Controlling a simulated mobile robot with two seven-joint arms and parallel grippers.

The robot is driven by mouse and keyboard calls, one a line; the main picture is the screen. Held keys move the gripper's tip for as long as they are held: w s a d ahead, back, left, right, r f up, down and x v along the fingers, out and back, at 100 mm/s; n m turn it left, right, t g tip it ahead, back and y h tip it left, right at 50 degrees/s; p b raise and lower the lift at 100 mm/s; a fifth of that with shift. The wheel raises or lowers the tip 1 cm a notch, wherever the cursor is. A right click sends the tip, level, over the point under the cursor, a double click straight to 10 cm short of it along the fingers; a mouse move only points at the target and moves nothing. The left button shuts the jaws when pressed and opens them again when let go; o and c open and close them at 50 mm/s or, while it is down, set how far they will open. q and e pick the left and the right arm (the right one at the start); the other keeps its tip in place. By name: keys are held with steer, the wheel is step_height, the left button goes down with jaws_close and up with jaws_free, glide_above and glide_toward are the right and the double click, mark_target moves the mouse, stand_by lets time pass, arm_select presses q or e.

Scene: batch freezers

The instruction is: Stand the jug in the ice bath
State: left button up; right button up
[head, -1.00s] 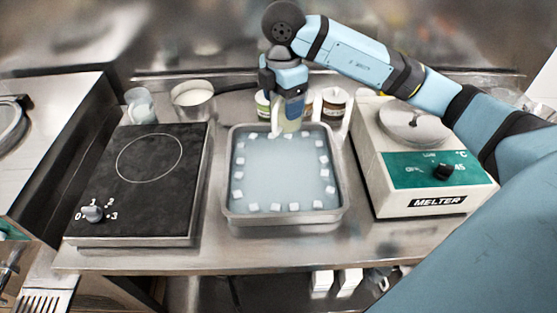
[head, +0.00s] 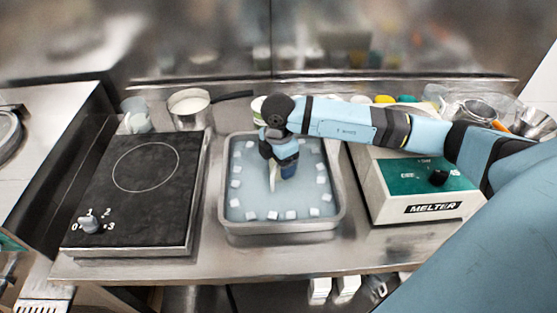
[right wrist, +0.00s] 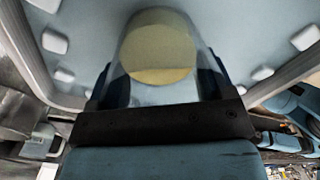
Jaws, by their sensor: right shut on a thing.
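The ice bath (head: 230,222) is a metal tray of pale bluish water with several white ice cubes, in the middle of the bench. My right gripper (head: 279,172) is over the middle of the bath, pointing down. It is shut on the jug (right wrist: 158,50), which is clear with a round yellowish content in the right wrist view. In the head view the jug is almost wholly hidden by the gripper. I cannot tell whether its base touches the tray floor. Ice cubes lie on both sides of the jug in the wrist view. My left gripper is not in view.
A black hot plate (head: 140,190) stands left of the bath, and the melter (head: 425,190) stands to the right. A saucepan (head: 190,108) and a clear vessel (head: 136,110) stand at the back left. My right arm crosses above the melter. The bench's front strip is clear.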

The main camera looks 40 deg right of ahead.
steer(key=o, duration=0.7)
steer(key=shift+f, duration=0.15)
steer(key=shift+c, duration=0.2)
steer(key=o, duration=0.4)
steer(key=shift+o, duration=0.2)
steer(key=shift+r, duration=0.4)
step_height(320, 180, up, 12)
steer(key=shift+f+b, duration=0.15)
steer(key=shift+b, duration=0.25)
